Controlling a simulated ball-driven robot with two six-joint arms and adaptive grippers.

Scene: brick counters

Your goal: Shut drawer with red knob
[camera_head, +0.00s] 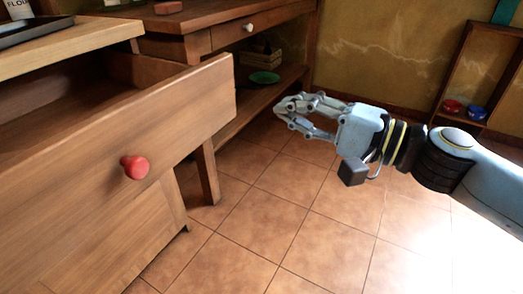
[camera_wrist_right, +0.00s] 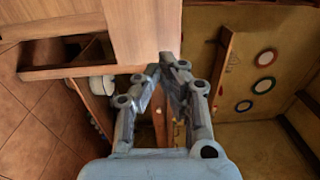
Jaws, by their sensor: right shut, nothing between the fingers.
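The drawer with the red knob (camera_head: 134,167) is pulled out of the wooden counter at the left of the head view. Its wooden front (camera_head: 195,110) faces the lower right, and its open inside shows behind the front. My right gripper (camera_head: 284,108) is shut and empty. It is in the air to the right of the drawer front, apart from the knob. In the right wrist view the fingertips (camera_wrist_right: 168,62) meet near the edge of a wooden panel (camera_wrist_right: 142,25). My left gripper is not in view.
A second wooden table with a white-knobbed drawer (camera_head: 249,27) stands behind. Its lower shelf holds a green plate (camera_head: 264,77) and a crate. A shelf unit (camera_head: 475,75) with red and blue items stands at the right. The tiled floor (camera_head: 290,225) in front is clear.

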